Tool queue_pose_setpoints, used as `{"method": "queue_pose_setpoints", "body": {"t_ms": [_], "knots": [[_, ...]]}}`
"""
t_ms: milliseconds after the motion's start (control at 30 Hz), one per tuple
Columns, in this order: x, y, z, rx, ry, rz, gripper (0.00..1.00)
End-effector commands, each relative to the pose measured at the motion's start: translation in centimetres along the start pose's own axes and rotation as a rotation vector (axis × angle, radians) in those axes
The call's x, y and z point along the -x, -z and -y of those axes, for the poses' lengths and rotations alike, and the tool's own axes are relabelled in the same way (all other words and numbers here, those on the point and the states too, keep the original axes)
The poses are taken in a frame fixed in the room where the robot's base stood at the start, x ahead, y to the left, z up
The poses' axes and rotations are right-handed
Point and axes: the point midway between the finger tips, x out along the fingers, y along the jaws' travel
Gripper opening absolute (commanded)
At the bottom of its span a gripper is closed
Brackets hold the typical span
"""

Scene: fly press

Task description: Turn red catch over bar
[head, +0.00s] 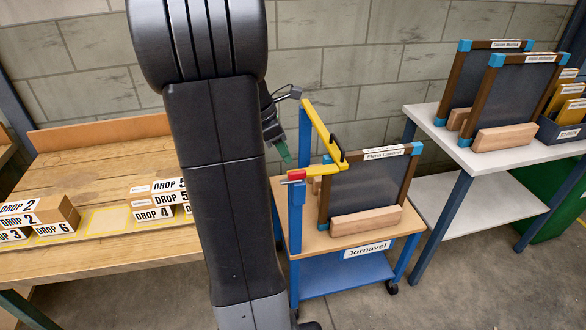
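A yellow bar (322,169) runs from beside the catch to the right. Another yellow bar (319,124) slopes from the back post towards a dark piece (342,157) by the framed slate. I cannot tell whether the catch lies over the bar or beside it. My gripper (283,150) is behind and slightly left of the catch, apart from it in the picture. A green fingertip shows; the rest is partly hidden by my arm, so its opening is unclear.
The cart (399,228) carries a slate (376,185) labelled "Elena Casoni" in a wooden block (366,222). A wooden bench (95,170) with DROP blocks (40,213) stands left. A grey table (537,152) with framed slates stands right.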

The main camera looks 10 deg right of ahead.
Motion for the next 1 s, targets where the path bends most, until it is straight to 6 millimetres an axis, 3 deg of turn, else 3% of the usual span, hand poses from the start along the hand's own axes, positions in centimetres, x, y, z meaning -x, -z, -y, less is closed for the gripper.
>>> {"method": "queue_pose_setpoints", "body": {"t_ms": [200, 400, 833, 1000], "knots": [[-4.7, 0.0, 0.1, -0.002, 0.005, 0.0, 0.36], [-7.4, -0.1, 0.0, -0.001, 0.002, 0.001, 0.36], [-8.3, 0.0, 0.0, -0.002, -0.001, 0.0, 0.36], [-8.2, 0.0, 0.0, -0.002, -0.001, 0.0, 0.03]]}}
